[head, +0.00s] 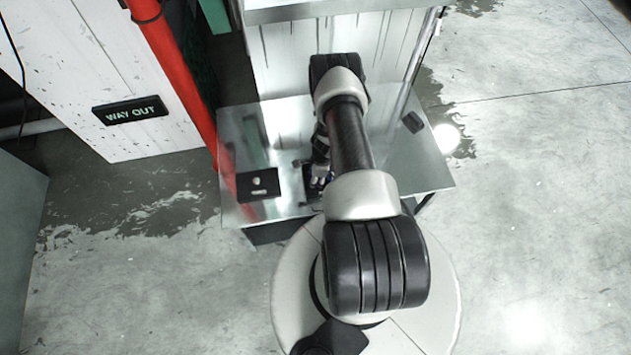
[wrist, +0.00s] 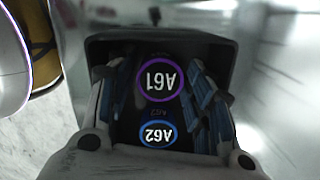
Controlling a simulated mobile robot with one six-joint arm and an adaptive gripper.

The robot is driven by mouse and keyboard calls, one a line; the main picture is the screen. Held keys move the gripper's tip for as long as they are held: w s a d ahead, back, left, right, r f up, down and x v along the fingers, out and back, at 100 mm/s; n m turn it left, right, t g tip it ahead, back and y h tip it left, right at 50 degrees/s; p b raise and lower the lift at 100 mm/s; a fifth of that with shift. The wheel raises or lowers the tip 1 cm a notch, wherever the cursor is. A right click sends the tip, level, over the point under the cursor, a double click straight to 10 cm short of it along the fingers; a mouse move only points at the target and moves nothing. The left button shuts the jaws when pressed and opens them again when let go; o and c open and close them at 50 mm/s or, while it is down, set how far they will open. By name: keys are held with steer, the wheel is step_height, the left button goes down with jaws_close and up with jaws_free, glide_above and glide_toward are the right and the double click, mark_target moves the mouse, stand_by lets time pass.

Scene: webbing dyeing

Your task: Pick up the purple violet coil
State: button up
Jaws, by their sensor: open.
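In the wrist view a dark panel or tray (wrist: 150,48) carries a purple ring marked A61 (wrist: 160,80) and a blue ring marked A62 (wrist: 157,133), both upside down. My gripper (wrist: 162,88) is open, its fingers on either side of these marks; I cannot tell whether it touches the panel. In the head view my gripper (head: 320,176) is low over the metal table (head: 432,170), partly hidden by my arm. A pale rounded thing with a purple edge (wrist: 12,62) is cut off at the wrist view's left edge.
A black box (head: 258,184) stands on the table left of my gripper. A yellow rounded thing (wrist: 40,48) shows at the wrist view's upper left. A red post (head: 178,62) and white panel (head: 280,75) stand nearby.

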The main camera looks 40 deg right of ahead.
steer(key=shift+r, duration=0.1)
steer(key=c, duration=0.8)
